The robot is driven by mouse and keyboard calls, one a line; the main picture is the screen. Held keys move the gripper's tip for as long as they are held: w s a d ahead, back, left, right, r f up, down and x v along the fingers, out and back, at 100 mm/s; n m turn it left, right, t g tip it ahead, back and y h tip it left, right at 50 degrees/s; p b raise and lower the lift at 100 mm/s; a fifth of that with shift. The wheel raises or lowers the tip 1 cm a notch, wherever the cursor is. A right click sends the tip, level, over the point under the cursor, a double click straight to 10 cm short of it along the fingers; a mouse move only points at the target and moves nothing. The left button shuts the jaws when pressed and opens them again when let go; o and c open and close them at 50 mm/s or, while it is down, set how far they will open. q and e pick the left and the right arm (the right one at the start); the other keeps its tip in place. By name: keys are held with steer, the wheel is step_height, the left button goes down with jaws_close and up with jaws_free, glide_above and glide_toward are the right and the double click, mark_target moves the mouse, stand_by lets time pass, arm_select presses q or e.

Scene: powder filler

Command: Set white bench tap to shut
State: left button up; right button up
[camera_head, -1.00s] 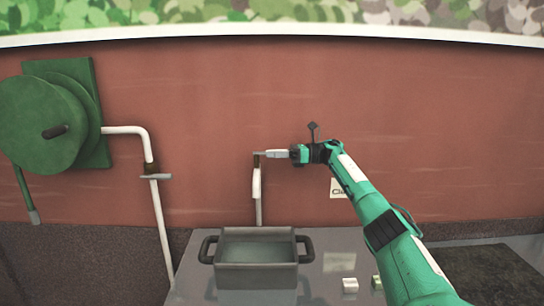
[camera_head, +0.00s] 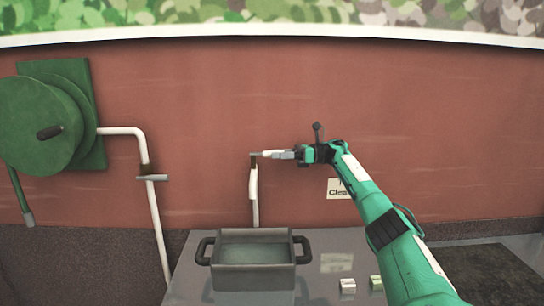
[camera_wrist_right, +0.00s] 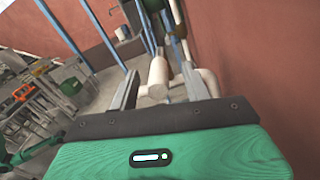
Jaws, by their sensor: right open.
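The white bench tap (camera_head: 254,190) is a thin upright white pipe behind the grey basin, with a brownish section near its top. My right gripper (camera_head: 263,154) reaches in from the right at the tap's top, its fingers pointing left. In the right wrist view, the right gripper (camera_wrist_right: 160,88) is open, with white rounded parts of the tap (camera_wrist_right: 158,72) between and just beyond its fingers. Whether the fingers touch the tap is unclear. The tap's handle and its setting cannot be made out behind the fingers.
A grey two-handled basin (camera_head: 253,278) stands on the grey bench (camera_head: 325,245). Small pale blocks (camera_head: 347,286) lie to its right. A green hose reel (camera_head: 40,125) and another white pipe (camera_head: 158,230) with a cross lever are at left. The reddish wall (camera_head: 430,130) is behind.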

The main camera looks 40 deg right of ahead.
arm_select(q)
steer(key=shift+w+r+b, duration=0.1)
steer(key=shift+r+b, duration=0.3)
steer(key=shift+r, duration=1)
arm_select(e)
steer(key=v, duration=1.1)
arm_select(q)
steer(key=shift+w, duration=0.15)
